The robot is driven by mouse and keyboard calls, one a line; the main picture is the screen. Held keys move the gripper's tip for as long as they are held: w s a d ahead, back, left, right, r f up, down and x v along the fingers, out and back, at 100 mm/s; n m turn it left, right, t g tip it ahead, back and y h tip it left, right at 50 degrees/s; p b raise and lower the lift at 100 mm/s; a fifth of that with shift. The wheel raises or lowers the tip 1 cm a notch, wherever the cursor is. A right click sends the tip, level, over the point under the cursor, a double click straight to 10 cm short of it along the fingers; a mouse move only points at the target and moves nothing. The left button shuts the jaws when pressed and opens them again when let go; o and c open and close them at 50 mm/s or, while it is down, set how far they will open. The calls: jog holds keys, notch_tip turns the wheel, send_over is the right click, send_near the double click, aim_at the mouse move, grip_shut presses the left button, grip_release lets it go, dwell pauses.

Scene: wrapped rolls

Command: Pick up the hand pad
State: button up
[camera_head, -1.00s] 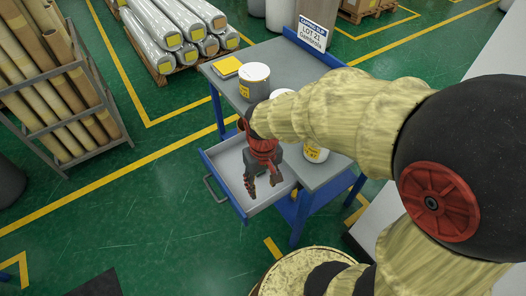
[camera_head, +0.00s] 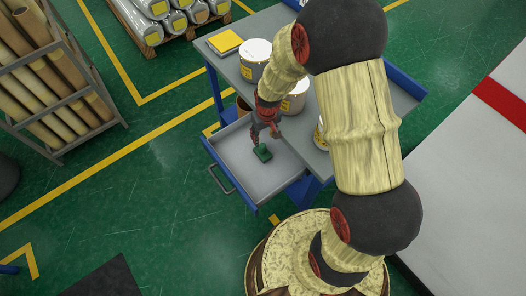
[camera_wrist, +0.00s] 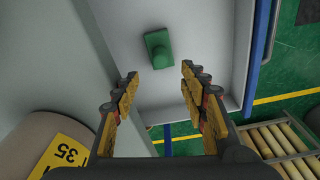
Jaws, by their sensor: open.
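The hand pad is a small green block (camera_head: 263,153) lying in the open drawer (camera_head: 233,163) of the blue-framed bench. In the wrist view the green pad (camera_wrist: 158,48) lies on the drawer's pale floor, ahead of my fingertips and roughly in line with the gap between them. My gripper (camera_head: 266,131) points down over the drawer, just above the pad in the head view. In the wrist view my gripper (camera_wrist: 158,80) is open with nothing between its fingers, and it is apart from the pad.
The grey bench top (camera_head: 228,66) beside the drawer bears white tins (camera_head: 255,60) with yellow labels and a yellow pad of sheets (camera_head: 225,42). The drawer walls surround the green pad. A rack of brown rolls (camera_head: 50,90) stands at left. Green floor (camera_head: 140,200) is clear in front.

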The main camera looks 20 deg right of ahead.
aim_at(263, 145)
jog(key=f, duration=0.3)
jog(key=f+b, duration=0.1)
jog(key=f, duration=0.2)
jog(key=w+f+b, duration=0.1)
jog(key=f, duration=0.2)
jog(key=shift+f, duration=0.2)
jog(key=shift+c, duration=1.3)
jog(key=c, duration=0.7)
jog(key=shift+r, duration=0.1)
grip_shut()
